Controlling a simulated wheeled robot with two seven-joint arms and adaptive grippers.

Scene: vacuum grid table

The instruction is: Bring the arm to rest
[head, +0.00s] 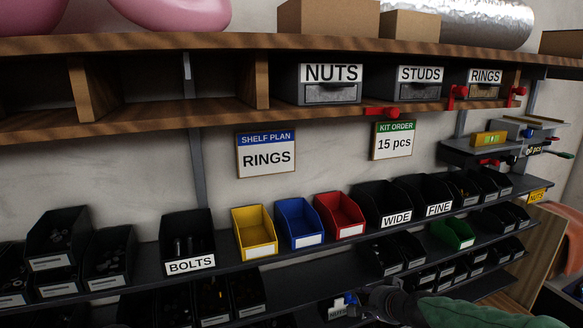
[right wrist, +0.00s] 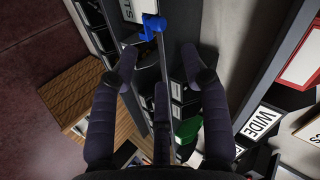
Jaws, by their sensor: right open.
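My right gripper (head: 378,302) shows at the bottom of the head view, at the end of a green-sleeved arm from the right, in front of the lower shelf. In the right wrist view its dark fingers (right wrist: 158,58) are spread apart, with nothing gripped between them. A blue clamp-like piece (right wrist: 152,26) on a grey rod lies beyond the fingertips. Blue also shows beside the fingers in the head view (head: 349,298); contact cannot be told. My left gripper is not in view.
Yellow (head: 254,230), blue (head: 298,222) and red (head: 340,214) bins stand on the shelf between the BOLTS bin (head: 188,240) and the WIDE bin (head: 385,204). A green bin (head: 452,234) sits lower right. A wooden shelf (head: 220,118) with labelled drawers runs above.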

